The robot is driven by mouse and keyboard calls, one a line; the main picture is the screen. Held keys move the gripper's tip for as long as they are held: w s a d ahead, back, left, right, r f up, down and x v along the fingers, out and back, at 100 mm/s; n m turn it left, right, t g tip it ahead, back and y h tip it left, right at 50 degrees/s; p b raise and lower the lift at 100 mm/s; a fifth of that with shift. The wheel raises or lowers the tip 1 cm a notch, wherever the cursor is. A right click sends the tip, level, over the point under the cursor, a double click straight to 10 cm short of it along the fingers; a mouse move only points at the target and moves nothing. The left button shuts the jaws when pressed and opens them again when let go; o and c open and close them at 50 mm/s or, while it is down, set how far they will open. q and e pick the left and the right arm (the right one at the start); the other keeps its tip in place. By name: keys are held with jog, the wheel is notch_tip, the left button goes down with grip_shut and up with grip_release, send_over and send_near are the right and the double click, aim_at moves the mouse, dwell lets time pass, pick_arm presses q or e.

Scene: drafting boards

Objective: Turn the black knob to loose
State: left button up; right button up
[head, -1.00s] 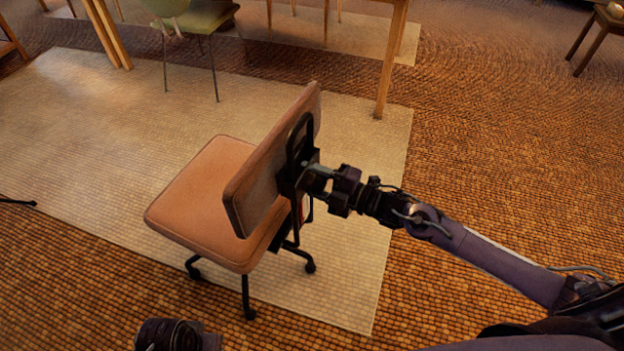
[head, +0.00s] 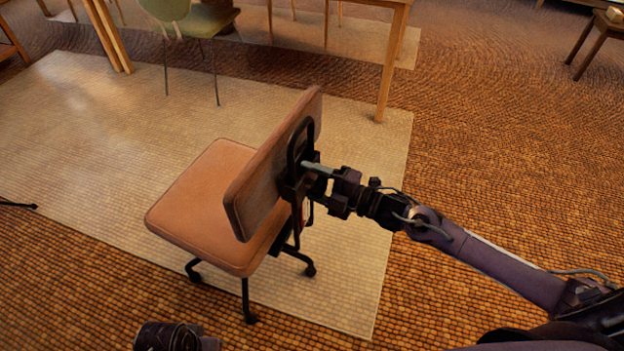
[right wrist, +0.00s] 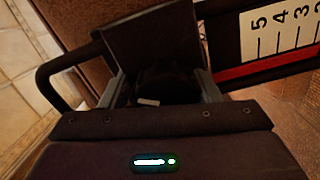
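The black knob (right wrist: 165,82) is on the back of a chair with brown upholstery (head: 205,205). A small white mark shows on it in the right wrist view. My right gripper (head: 312,181) is at the chair's backrest. Its two grey fingers stand wide apart on either side of the knob in the right wrist view (right wrist: 160,88). It looks open, with a gap at the left finger; contact at the right finger is unclear. The knob cannot be made out in the head view, behind the gripper and bracket.
A black looped bar (head: 297,148) rises beside the gripper on the backrest. A plate with numbers (right wrist: 285,35) and a red band lies right of the knob. The chair stands on a pale rug (head: 90,130). A wooden table leg (head: 391,70) stands beyond.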

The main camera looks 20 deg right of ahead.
aim_at(326, 186)
jog(key=shift+s+d, duration=0.2)
jog(key=v, duration=0.6)
jog(key=shift+s+d+p, duration=0.15)
jog(key=shift+p, duration=0.2)
pick_arm(q)
jog(key=f, duration=0.3)
jog(key=shift+w, duration=0.25)
pick_arm(e)
jog(key=shift+s+d, duration=0.25)
jog(key=shift+d, duration=0.1)
pick_arm(q)
jog(key=shift+s, duration=0.1)
